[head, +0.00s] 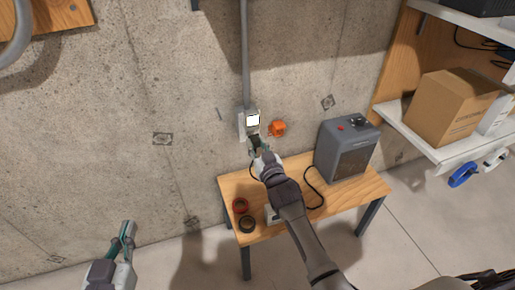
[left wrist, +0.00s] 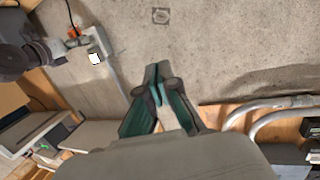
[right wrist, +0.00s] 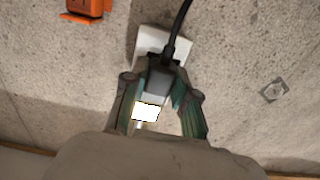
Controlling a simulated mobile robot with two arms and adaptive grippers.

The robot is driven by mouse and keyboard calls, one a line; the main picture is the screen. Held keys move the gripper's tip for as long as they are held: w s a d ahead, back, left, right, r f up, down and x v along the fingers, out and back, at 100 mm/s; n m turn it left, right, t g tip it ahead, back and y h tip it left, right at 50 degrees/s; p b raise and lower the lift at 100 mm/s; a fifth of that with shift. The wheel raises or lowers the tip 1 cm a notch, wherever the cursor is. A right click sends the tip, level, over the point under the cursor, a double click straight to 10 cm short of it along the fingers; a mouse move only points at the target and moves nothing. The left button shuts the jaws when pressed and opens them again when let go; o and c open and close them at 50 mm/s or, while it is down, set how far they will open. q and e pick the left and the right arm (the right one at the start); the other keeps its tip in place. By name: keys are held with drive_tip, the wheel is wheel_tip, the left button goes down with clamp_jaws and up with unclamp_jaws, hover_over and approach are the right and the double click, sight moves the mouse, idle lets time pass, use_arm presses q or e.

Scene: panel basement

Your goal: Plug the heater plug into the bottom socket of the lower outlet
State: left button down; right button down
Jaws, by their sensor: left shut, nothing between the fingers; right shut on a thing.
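The outlet box (head: 242,124) is on the concrete wall, with a bright white square (head: 253,120) on it. My right gripper (head: 257,146) is shut on the heater plug at the outlet's lower part. In the right wrist view the grey plug (right wrist: 158,82) is between the fingers, its black cord (right wrist: 180,25) leading off, in front of the white outlet plate (right wrist: 148,40). The sockets are hidden, and I cannot tell whether the prongs are in. The grey heater (head: 347,150) stands on the wooden table. My left gripper (head: 128,228) is shut and empty, away from the outlet.
An orange box (head: 277,128) is on the wall right of the outlet. The table (head: 290,229) bears tape rolls (head: 241,206) and the loose cord. Shelves with a cardboard box (head: 452,107) stand at right. Open wall lies around my left gripper.

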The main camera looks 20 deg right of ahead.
sight(253, 138)
drive_tip(key=shift+w+b, duration=0.4)
drive_tip(key=shift+w, duration=0.15)
use_arm(q)
drive_tip(key=shift+d+r+t+h, duration=0.2)
drive_tip(key=shift+r+t, duration=0.45)
drive_tip(key=shift+r, duration=0.35)
drive_tip(key=shift+d+r+t+h, duration=0.1)
drive_tip(key=shift+r+t+h, duration=0.1)
drive_tip(key=shift+r+t, duration=0.6)
drive_tip(key=shift+d+r+t+h, duration=0.2)
drive_tip(key=shift+r+t, duration=0.25)
drive_tip(key=shift+r, duration=0.7)
use_arm(e)
drive_tip(key=shift+w, duration=0.35)
use_arm(q)
drive_tip(key=shift+w+f, duration=0.1)
use_arm(e)
drive_tip(key=shift+w, duration=0.15)
use_arm(q)
drive_tip(key=shift+f, duration=0.25)
use_arm(e)
drive_tip(key=shift+w, duration=0.1)
use_arm(q)
drive_tip(key=shift+a+f+g, duration=0.1)
drive_tip(key=shift+f+g, duration=0.05)
drive_tip(key=shift+g, duration=0.25)
use_arm(e)
drive_tip(key=shift+w, duration=0.25)
